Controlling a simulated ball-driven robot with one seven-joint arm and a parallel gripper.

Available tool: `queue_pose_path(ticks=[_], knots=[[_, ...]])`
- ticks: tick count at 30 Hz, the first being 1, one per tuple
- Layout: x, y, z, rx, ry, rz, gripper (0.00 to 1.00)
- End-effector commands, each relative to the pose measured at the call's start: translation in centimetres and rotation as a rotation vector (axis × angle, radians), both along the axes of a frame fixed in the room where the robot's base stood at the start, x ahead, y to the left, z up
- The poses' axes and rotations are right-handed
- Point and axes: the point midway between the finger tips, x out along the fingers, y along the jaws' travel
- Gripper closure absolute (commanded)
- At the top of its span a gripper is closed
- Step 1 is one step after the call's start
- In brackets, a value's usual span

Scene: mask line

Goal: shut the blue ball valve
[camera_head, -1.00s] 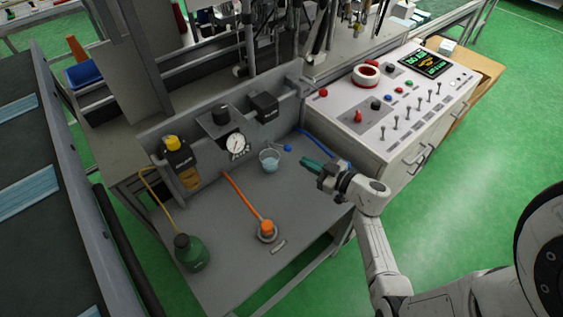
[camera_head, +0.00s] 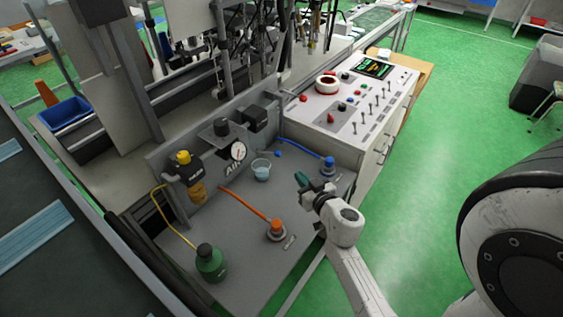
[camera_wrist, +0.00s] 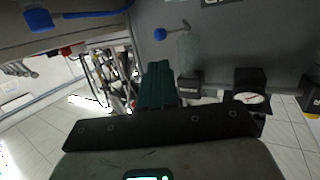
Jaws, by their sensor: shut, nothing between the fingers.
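My gripper (camera_head: 302,180) has green fingers, which are shut and empty. It is above the right part of the grey bench, right of a cup. In the wrist view the fingers (camera_wrist: 157,85) point up the picture. A small blue ball knob (camera_head: 278,153) on a thin grey lever is near the bench's back wall. It also shows in the wrist view (camera_wrist: 160,34), apart from the fingertips. A blue-capped fitting (camera_head: 328,163) with a blue hose stands right of my gripper; its blue part also shows in the wrist view (camera_wrist: 38,19). I cannot tell which is the ball valve.
A white control panel (camera_head: 350,98) stands behind on the right.

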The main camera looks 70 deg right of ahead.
Motion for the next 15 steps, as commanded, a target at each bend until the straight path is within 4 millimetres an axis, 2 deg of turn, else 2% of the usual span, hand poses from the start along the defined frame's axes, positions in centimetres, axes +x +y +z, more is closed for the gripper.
queue_pose_path(ticks=[15], knots=[[7.3, -6.1, -2.0, -0.002, -0.001, 0.001, 1.0]])
